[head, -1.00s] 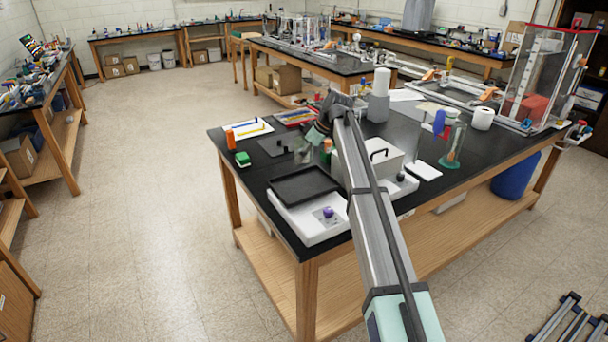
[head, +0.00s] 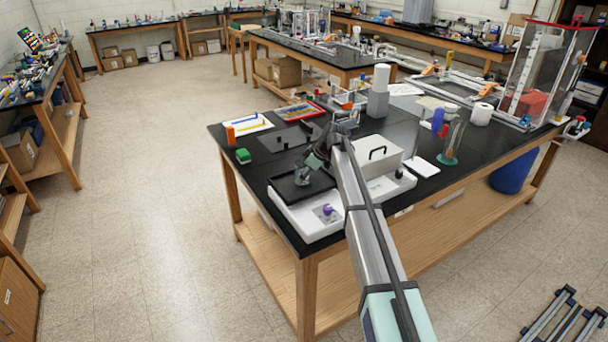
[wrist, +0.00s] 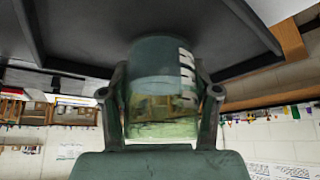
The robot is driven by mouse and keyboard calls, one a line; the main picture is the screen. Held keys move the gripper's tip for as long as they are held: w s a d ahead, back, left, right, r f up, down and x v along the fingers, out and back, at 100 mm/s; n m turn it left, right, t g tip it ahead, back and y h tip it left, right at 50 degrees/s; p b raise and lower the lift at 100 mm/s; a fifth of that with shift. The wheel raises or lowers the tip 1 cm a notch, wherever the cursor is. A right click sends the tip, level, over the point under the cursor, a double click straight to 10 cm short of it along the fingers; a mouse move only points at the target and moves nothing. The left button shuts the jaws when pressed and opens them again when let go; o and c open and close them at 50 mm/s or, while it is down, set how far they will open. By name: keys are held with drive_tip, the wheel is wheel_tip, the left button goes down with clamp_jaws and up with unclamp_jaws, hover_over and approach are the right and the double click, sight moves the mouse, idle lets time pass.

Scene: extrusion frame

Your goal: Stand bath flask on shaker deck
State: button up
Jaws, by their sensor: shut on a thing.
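The shaker is a white base (head: 322,222) with a black tray-like deck (head: 282,188) on top, at the table's front left corner. My gripper (head: 307,170) is over the deck, shut on the bath flask (head: 302,178), which is small and dark there. In the wrist view, my gripper (wrist: 162,112) has one finger on each side of the clear greenish flask (wrist: 160,95), which has pale markings. The flask's far end meets the dark deck (wrist: 95,30) in that view; I cannot tell whether it touches.
A grey lidded bath (head: 376,157) stands just right of the deck, close to my arm. A glass cylinder (head: 451,143) stands at the right.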

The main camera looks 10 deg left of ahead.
drive_tip(key=shift+f, duration=0.1)
drive_tip(key=o, duration=1.3)
drive_tip(key=shift+r, duration=0.2)
drive_tip(key=b+v, duration=0.3)
drive_tip(key=v, duration=0.9)
drive_tip(key=shift+f+b, duration=0.1)
drive_tip(key=shift+b, duration=0.2)
